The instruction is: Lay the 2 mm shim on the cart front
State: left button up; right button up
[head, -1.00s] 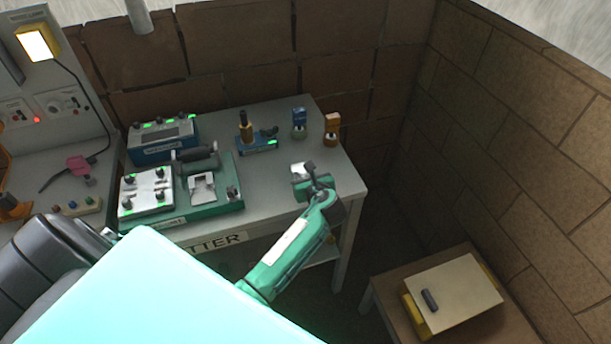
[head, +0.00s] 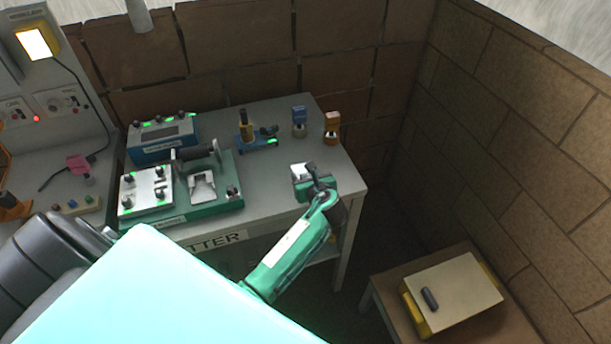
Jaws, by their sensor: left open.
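My left gripper (head: 312,178) is at the end of the green arm, over the right front part of the grey bench (head: 270,185). It is open. A small whitish piece (head: 299,169) shows right beside its fingers; I cannot tell whether they touch. I cannot make out a shim for sure, and I cannot tell which part is the cart front. A green-based device (head: 225,198) with a pale panel and a dark lever stands at the bench's left front. My right gripper is not in view.
A blue meter box (head: 163,140), a small blue stand (head: 257,143), and blue and orange topped pieces (head: 299,122) (head: 332,128) stand at the back. A low table with a pale board (head: 455,290) is at lower right. Brick walls close the back and right.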

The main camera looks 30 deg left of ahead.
pick_arm(q)
jog(key=b+v, duration=0.1)
jog(key=v, duration=1)
jog(key=shift+s, duration=0.1)
